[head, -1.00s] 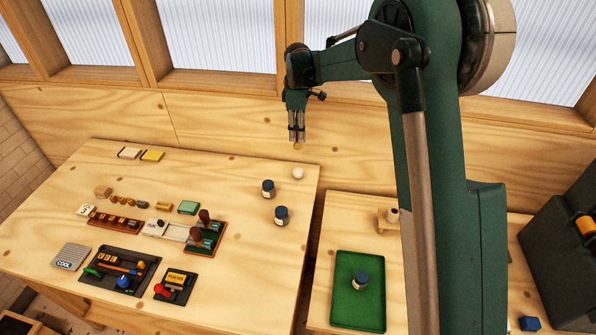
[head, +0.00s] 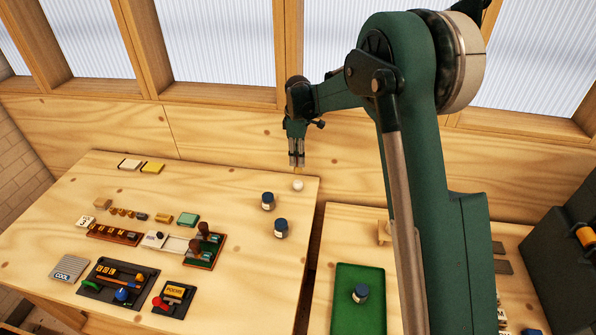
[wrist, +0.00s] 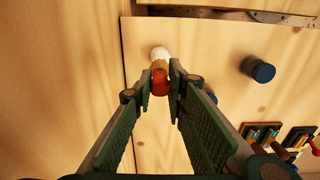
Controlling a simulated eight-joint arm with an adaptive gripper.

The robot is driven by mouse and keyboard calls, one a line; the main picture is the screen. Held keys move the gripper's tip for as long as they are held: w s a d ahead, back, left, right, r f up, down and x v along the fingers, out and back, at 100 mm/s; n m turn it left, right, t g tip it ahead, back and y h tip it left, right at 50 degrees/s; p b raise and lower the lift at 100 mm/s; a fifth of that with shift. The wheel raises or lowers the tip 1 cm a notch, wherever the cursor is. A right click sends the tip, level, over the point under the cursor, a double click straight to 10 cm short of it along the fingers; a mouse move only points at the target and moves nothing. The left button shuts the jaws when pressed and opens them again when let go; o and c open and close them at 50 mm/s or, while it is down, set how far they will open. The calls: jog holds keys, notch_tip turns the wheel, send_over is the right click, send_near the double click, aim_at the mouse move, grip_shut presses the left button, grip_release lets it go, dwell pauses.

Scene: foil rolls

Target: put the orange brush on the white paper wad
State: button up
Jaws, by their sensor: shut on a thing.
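My gripper (head: 297,162) is shut on the orange brush. In the wrist view the brush's orange-red part (wrist: 160,84) sits between the fingertips, with a gold-coloured part beyond it. In the head view only a small bit of the brush shows below the fingertips. The white paper wad (head: 298,185) is a small round ball near the far right corner of the left table. The gripper is just above it in the head view. In the wrist view the wad (wrist: 160,53) lines up beyond the brush; I cannot tell whether they touch.
Two dark-capped jars (head: 268,201) (head: 281,228) stand close to the wad. Trays and small printing parts lie further left. A gap separates this table from the right one, which has a green tray (head: 345,320) with another jar (head: 360,293).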

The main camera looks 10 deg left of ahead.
aim_at(298, 169)
jog(key=shift+f, duration=1.1)
jog(key=shift+f, duration=1.85)
jog(key=shift+f, duration=0.15)
jog(key=o, duration=0.9)
jog(key=shift+c, duration=0.2)
jog(key=shift+o, duration=0.3)
notch_tip(298, 169, up, 12)
jog(key=shift+r, duration=0.15)
